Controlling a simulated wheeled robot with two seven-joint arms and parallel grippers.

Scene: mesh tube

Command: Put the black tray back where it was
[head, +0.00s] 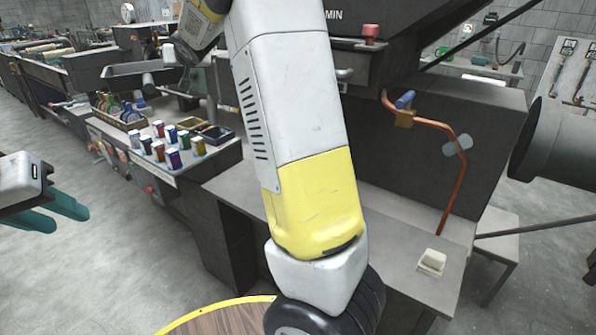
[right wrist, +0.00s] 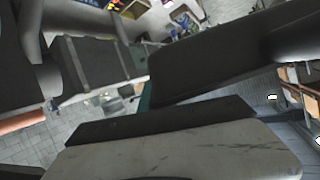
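The black tray (head: 138,70) shows at the upper left of the head view, a shallow dark tray raised above the bench with the cans. A yellow-and-white wrist of my right arm is at its right end. In the right wrist view the tray is a large dark slab (right wrist: 218,62) across the middle, against a teal finger of my right gripper (right wrist: 146,96). That gripper looks shut on it; the other finger is hidden. My left gripper (head: 52,212) is at the left edge of the head view, empty, its two teal fingers apart.
Several coloured cans (head: 160,148) and small open bins (head: 214,134) stand on the bench (head: 190,172) below the tray. A dark machine with a copper pipe (head: 462,165) is at the right. A round wooden top (head: 225,320) is at the bottom. My right arm covers the middle.

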